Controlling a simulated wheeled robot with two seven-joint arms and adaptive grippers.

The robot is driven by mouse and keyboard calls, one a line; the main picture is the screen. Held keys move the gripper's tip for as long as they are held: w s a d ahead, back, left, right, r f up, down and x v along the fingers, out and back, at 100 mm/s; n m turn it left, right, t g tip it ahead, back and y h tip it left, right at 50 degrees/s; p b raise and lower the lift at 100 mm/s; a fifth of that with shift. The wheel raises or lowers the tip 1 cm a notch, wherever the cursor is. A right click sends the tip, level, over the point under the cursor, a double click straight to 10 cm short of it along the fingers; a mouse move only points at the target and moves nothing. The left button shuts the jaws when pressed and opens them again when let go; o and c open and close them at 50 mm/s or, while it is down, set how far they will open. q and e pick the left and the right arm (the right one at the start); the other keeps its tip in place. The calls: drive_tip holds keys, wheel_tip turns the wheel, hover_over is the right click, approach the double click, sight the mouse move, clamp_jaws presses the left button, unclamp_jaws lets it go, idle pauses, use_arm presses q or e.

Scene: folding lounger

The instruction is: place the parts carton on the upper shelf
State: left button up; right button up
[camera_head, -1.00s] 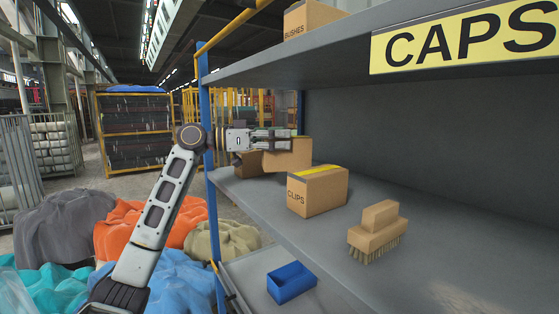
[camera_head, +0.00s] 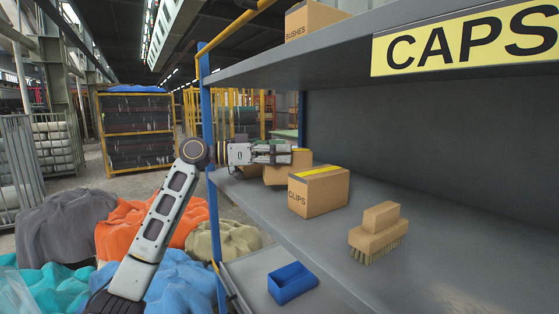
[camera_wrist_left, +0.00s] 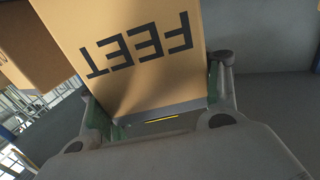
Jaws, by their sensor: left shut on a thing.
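My left gripper (camera_head: 280,152) reaches in from the left over the shelf below the CAPS sign and is shut on a brown carton (camera_head: 287,176). In the left wrist view this carton (camera_wrist_left: 150,70) fills the space between the fingers and bears the word FEET, upside down. In the head view the gripper hides part of it. It hangs low near the shelf board; I cannot tell whether it touches. The upper shelf (camera_head: 330,58) carries a carton marked BUSHES (camera_head: 312,18) at its left end. My right gripper is not in view.
A carton marked CLIPS (camera_head: 318,192) stands just in front of the held one. Another carton (camera_head: 250,171) sits behind it. A wooden brush (camera_head: 378,235) lies to the right. A blue bin (camera_head: 291,283) is lower down. A blue post (camera_head: 208,120) stands beside my arm.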

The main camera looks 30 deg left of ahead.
use_arm(q)
drive_tip(key=shift+f, duration=1.1)
drive_tip(key=shift+f, duration=0.15)
drive_tip(key=o, duration=1.4)
